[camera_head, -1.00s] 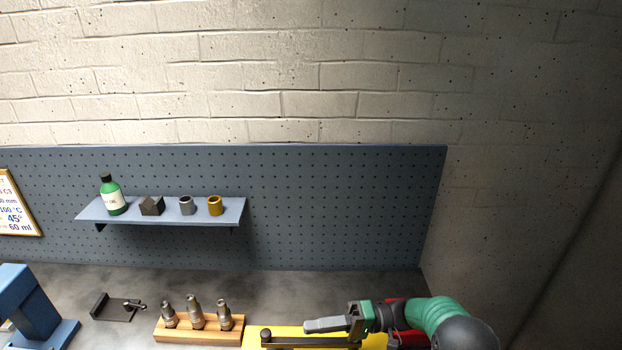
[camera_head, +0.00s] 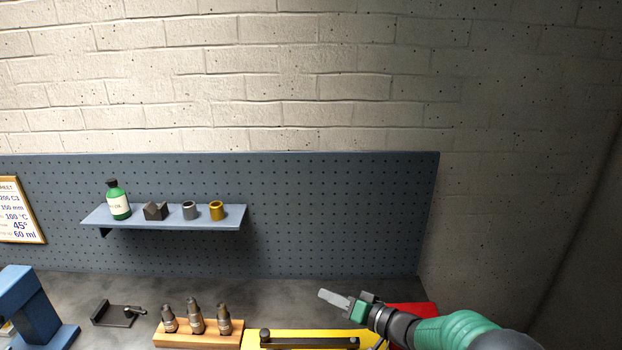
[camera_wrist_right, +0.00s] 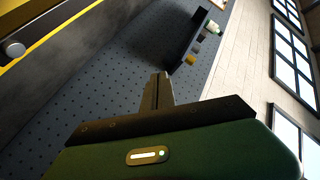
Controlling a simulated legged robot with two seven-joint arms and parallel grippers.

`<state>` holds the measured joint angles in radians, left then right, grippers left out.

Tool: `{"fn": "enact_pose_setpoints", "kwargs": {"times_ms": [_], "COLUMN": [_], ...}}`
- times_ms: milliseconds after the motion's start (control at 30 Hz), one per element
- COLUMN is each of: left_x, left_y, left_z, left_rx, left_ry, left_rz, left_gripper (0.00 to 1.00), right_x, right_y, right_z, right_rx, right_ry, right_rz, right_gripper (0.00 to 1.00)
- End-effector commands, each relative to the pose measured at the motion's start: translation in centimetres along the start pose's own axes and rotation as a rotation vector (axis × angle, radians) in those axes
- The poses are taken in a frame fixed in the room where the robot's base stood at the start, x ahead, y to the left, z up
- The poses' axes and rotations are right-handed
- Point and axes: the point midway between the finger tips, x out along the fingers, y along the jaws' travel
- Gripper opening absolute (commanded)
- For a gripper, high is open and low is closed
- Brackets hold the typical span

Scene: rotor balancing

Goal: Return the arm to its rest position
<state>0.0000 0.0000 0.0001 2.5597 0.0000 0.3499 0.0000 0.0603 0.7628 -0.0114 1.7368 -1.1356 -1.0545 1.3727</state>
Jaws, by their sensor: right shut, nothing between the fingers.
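My right arm comes in from the lower right in the head view. Its gripper (camera_head: 334,298) is shut and empty, above the right end of the yellow block on the bench, with its fingers pointing left. In the right wrist view the closed fingers (camera_wrist_right: 159,90) show side by side with nothing between them. My left gripper is not in either view.
A yellow block with a dark bar (camera_head: 300,340) and a red object (camera_head: 413,311) lie near the arm. A wooden holder (camera_head: 198,337) with several metal pieces, a blue stand (camera_head: 30,305) and a shelf (camera_head: 165,218) are farther left. The pegboard (camera_head: 330,220) stands behind.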

Motion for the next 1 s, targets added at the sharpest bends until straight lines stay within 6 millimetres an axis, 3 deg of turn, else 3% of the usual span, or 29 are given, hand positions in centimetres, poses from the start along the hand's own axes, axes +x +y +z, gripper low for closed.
{"fn": "enact_pose_setpoints", "kwargs": {"times_ms": [67,167,267,300,400,500,600,700,1000], "left_x": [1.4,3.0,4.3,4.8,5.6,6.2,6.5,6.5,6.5], "left_y": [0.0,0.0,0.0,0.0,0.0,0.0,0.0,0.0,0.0], "left_z": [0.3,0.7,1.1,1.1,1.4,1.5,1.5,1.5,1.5], "left_rx": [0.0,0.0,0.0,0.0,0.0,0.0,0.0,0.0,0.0], "left_ry": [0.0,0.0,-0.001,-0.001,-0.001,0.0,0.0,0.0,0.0], "left_rz": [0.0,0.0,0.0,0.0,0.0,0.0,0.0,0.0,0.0], "left_gripper": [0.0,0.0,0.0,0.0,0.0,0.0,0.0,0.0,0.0], "right_x": [-1.6,-6.3,-13.3,-16.0,-21.7,-25.6,-27.8,-28.6,-28.7], "right_y": [2.4,6.3,9.1,9.4,8.9,7.3,5.8,5.1,5.0], "right_z": [-0.5,0.6,5.6,8.1,14.8,20.5,24.1,25.4,25.5], "right_rx": [-0.079,-0.171,-0.202,-0.196,-0.157,-0.106,-0.069,-0.054,-0.053], "right_ry": [0.053,0.049,-0.096,-0.177,-0.389,-0.569,-0.685,-0.732,-0.736], "right_rz": [0.179,0.494,0.791,0.872,0.99,1.02,1.01,1.0,1.0], "right_gripper": [0.0,0.0,0.0,0.0,0.0,0.0,0.0,0.0,0.0]}}
